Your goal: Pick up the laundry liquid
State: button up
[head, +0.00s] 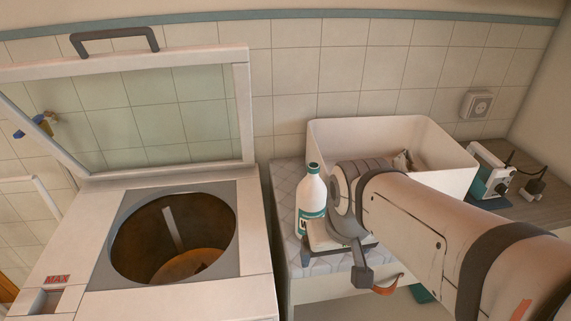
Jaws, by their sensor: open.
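My arm reaches in from the lower right. My gripper (343,256) is just right of the bottle's lower part, partly overlapping it in the picture. The gripper is open, with nothing seen between its fingers. My own wrist hides much of the fingers, and I cannot tell whether they touch the bottle.
A white bin (340,134) with something inside stands behind my arm. The top-loading washer (140,300) is at left, its glass lid (150,110) raised. A teal and white device (489,176) sits at right. An orange leather pull (387,287) is on the cabinet front.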

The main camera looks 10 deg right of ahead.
aim_at(312, 192)
jog(key=u, duration=1)
jog(key=k, duration=0.5)
jog(key=u, duration=1.3)
jog(key=k, duration=1.2)
jog(key=z, duration=0.6)
jog(key=i, duration=1)
jog(key=z, duration=0.05)
